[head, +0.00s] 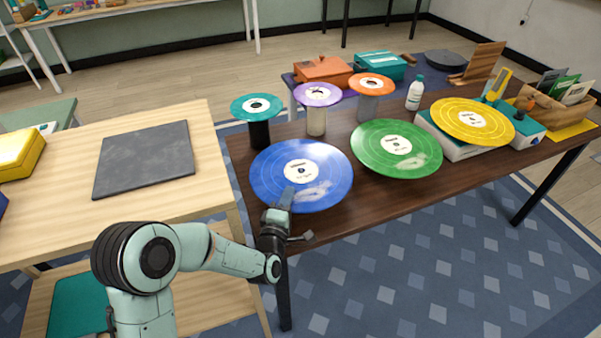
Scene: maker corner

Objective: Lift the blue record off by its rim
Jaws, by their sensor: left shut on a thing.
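The blue record (270,180) has a white label and a pale smudge on its lower right. It is above the left end of the dark wooden table (375,205); what bears it from below is hidden. My left gripper (287,198) is at the record's near rim and is shut on it, with a finger over the top face. The lower finger is hidden under the disc. My right gripper does not show.
A green record (370,155) is close on the right, and a yellow record (450,118) lies on a turntable beyond. Small teal (245,103), purple (305,94) and orange (360,80) discs sit on stands behind. A dark slate mat (145,160) lies on the light table at left.

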